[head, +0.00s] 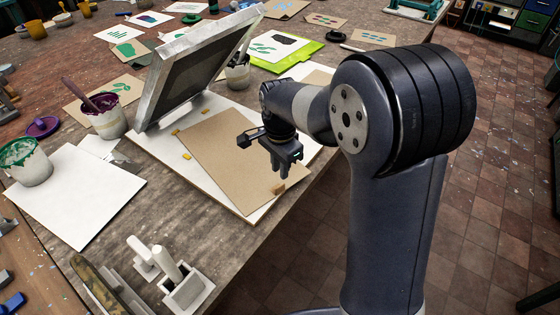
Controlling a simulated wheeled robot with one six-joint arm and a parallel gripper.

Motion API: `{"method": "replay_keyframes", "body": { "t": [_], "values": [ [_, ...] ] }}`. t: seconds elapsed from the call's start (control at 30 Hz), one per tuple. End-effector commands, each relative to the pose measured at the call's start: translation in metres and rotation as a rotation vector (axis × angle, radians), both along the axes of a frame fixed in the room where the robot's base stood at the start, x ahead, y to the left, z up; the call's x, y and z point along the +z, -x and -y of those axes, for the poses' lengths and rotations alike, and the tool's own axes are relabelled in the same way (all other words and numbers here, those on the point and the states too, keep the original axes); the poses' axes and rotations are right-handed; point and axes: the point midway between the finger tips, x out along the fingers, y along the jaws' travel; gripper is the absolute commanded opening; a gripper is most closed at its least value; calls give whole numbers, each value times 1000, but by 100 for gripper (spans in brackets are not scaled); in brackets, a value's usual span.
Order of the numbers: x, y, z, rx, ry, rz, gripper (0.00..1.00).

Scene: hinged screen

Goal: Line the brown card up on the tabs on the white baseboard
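The brown card (222,142) lies flat on the white baseboard (156,147), turned at an angle to the board's near left edge. Two small yellow tabs, one (174,131) by the card's left corner and another (187,156) near its left edge, show on the board. A third, tan tab (278,189) shows near the card's front right side. My gripper (281,172) points down over the card's right part, just behind the tan tab. I cannot tell whether its fingers touch the card or how wide they stand. My arm and gripper hide part of the card's right side.
A framed screen (197,62) stands tilted up over the board's far left part. Paint pots (104,117) and a white sheet (75,195) are to the left. A squeegee in a holder (184,286) stands at the front.

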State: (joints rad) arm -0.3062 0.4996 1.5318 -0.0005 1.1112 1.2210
Motion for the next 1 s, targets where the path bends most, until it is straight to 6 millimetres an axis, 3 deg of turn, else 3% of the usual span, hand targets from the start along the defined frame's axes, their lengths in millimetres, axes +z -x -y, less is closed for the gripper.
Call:
{"method": "replay_keyframes", "body": {
  "t": [0.5, 0.67, 0.9, 1.0],
  "values": [
    [-66, 0, 0, 1, 0, 0, 20],
    [-73, 0, 0, 2, -1, 1, 20],
    [-70, 0, 0, 2, -1, 1, 0],
    [-70, 0, 0, 2, -1, 1, 0]
  ]
}}
